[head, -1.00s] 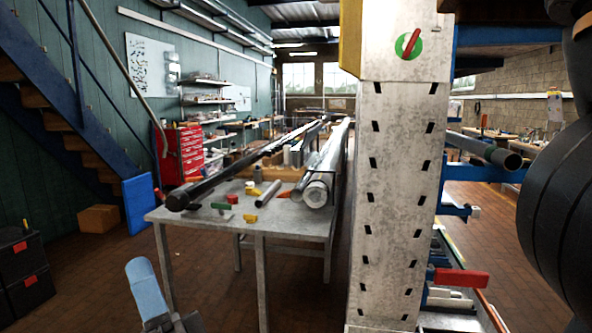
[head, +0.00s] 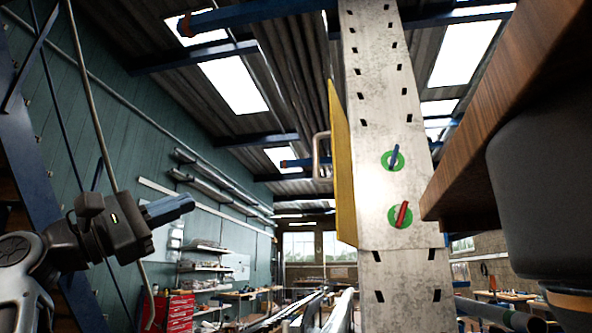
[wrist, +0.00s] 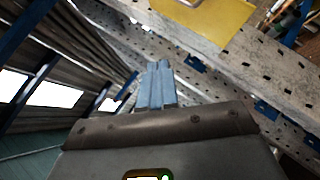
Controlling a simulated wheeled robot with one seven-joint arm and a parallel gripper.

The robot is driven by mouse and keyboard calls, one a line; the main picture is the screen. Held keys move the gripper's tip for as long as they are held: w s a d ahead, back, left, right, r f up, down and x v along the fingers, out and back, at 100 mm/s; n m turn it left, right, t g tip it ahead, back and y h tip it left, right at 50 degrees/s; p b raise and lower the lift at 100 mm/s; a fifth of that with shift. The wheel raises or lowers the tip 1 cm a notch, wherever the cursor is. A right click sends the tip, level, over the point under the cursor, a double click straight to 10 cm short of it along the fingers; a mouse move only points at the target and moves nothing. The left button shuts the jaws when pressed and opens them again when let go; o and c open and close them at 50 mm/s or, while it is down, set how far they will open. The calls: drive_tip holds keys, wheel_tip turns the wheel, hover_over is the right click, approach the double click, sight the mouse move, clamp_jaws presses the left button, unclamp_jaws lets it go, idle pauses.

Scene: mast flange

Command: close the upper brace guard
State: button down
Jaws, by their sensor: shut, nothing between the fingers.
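A yellow guard panel (head: 343,165) is at the left edge of the grey perforated mast (head: 385,120) in the head view, seen nearly edge-on. A pale bent handle (head: 318,157) stands out from its left side. I cannot tell how far the guard is open. In the wrist view the yellow panel (wrist: 215,18) is at the top, beside the perforated mast (wrist: 285,75). My gripper (head: 188,203), with blue fingers, is shut and empty, left of the guard and apart from it. Its fingers (wrist: 158,68) point toward the mast in the wrist view.
A blue lever (head: 394,157) and a red lever (head: 402,214), each on a green disc, are on the mast face. A wooden board (head: 490,130) juts in at the right. Open air lies between my gripper and the guard. Shelves (head: 203,258) stand along the left wall.

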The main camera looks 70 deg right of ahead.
drive_tip(key=s+d+r+m+t+y+b, duration=0.1)
drive_tip(key=s+d+r+m+t+y, duration=0.15)
drive_tip(key=r, duration=0.35)
drive_tip(key=s+d+r+m+t+y+b, duration=0.1)
drive_tip(key=s+r+m+t+y, duration=0.1)
drive_tip(key=s+r+m, duration=0.3)
drive_tip(key=s+d+n+p, duration=0.1)
drive_tip(key=s+d, duration=0.7)
drive_tip(key=s, duration=0.1)
drive_tip(key=shift+d+r, duration=0.35)
drive_tip(key=shift+s, duration=0.15)
